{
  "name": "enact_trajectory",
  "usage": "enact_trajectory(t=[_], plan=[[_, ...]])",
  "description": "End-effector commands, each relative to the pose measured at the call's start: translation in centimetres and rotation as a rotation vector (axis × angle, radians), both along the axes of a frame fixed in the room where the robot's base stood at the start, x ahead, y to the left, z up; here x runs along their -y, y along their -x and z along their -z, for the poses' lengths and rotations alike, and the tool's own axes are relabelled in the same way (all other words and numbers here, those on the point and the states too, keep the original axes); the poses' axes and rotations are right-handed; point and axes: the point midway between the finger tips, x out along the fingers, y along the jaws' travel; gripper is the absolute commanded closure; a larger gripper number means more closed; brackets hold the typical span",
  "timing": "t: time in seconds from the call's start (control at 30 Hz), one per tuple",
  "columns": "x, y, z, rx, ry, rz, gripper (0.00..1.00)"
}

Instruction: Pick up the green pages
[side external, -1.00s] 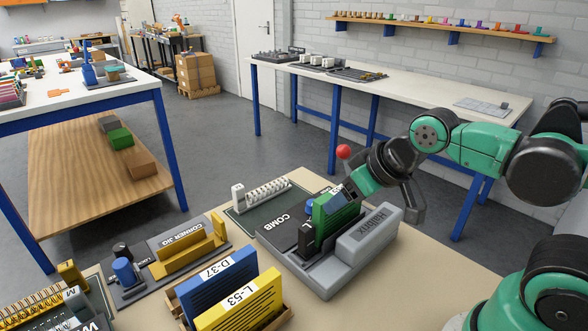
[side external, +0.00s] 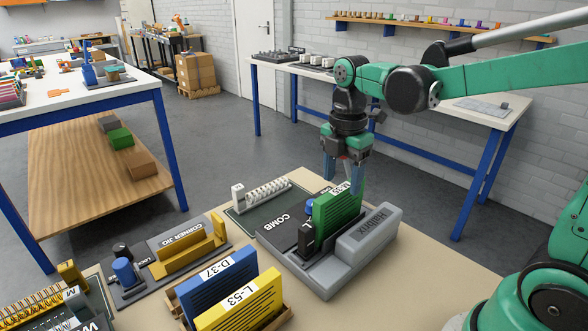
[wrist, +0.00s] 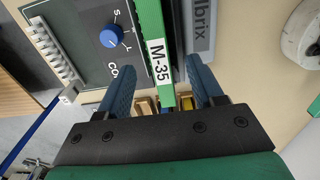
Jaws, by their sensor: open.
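The green pages (side external: 338,214), labelled M-35, stand upright in the grey comb-binding machine (side external: 330,285). In the wrist view the green pages (wrist: 157,50) run as a narrow strip between my two blue fingers. My gripper (side external: 343,184) points down at the far top edge of the pages and is open. In the wrist view my gripper (wrist: 160,68) has a finger on each side of the strip, with a visible gap on both sides. I cannot tell how far down the fingertips reach beside the pages.
A blue knob (wrist: 111,36) is left of the pages, and the machine's raised grey Halbrix housing (side external: 368,232) is close on the right. Blue D-37 pages (side external: 215,288) and yellow L-53 pages (side external: 240,306) stand nearby. A corner jig (side external: 180,255) lies left.

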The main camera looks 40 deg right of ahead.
Motion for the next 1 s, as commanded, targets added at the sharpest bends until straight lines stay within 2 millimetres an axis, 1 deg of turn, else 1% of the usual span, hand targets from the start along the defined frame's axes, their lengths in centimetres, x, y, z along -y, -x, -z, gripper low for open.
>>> enact_trajectory(t=[0.2,0.4,0.53,0.77,0.8,0.87,0.9,0.97,1.0], plan=[[0.0,0.0,2.6,0.001,0.0,0.0,0.39],[0.0,0.0,4.6,0.002,0.0,0.001,0.39],[0.0,0.0,5.1,0.002,0.0,0.002,0.39],[0.0,0.1,5.1,0.003,0.0,0.002,0.39],[0.0,0.1,5.1,0.003,0.0,0.002,0.51],[0.0,0.1,5.1,0.003,0.0,0.002,0.68],[0.0,0.1,5.1,0.003,0.0,0.002,0.79],[0.0,0.1,5.1,0.003,0.0,0.002,0.96],[0.0,0.1,5.1,0.003,0.0,0.002,1.0]])
